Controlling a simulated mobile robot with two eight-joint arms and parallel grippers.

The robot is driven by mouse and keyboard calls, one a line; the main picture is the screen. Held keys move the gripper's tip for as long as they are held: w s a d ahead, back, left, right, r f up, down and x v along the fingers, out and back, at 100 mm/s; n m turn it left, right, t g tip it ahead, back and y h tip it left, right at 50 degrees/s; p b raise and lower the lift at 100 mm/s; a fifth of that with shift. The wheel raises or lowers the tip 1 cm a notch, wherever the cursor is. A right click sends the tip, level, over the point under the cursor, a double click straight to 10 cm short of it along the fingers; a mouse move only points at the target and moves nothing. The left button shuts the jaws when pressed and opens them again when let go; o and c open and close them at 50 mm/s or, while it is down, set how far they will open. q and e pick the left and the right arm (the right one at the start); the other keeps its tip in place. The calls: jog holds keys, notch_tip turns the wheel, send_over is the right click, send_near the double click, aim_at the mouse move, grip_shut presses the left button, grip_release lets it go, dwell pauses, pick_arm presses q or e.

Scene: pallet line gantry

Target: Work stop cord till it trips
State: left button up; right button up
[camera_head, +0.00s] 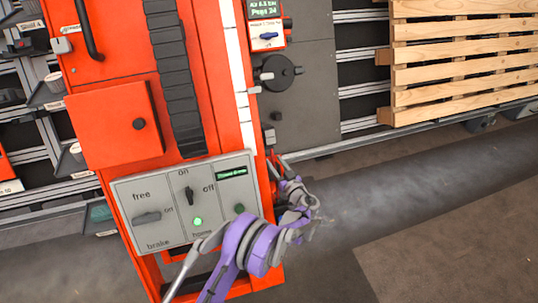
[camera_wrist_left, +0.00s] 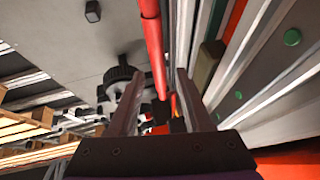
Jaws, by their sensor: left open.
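My left gripper (camera_head: 276,167) is beside the right edge of the orange cabinet, just right of the grey control panel. In the left wrist view my left gripper (camera_wrist_left: 158,72) is open, its two dark fingers spread. A red cord or rod (camera_wrist_left: 153,45) comes down from the top of that view and shows between the fingers. It looks like the stop cord; I cannot tell whether it lies between the fingers or beyond them, and no contact shows. In the head view I cannot make the cord out clearly. My right gripper is not in view.
The grey panel (camera_head: 140,190) carries a free/brake lever (camera_head: 147,218), an on/off knob (camera_head: 189,194) and a lit green lamp (camera_head: 197,221). A black round device (camera_head: 277,73) sits above my gripper. Wooden pallets (camera_head: 460,55) stand at upper right. Floor at lower right is clear.

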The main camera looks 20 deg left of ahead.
pick_arm(q)
jog(key=x, duration=0.5)
jog(key=shift+w, duration=0.1)
grip_shut()
dwell(1.3)
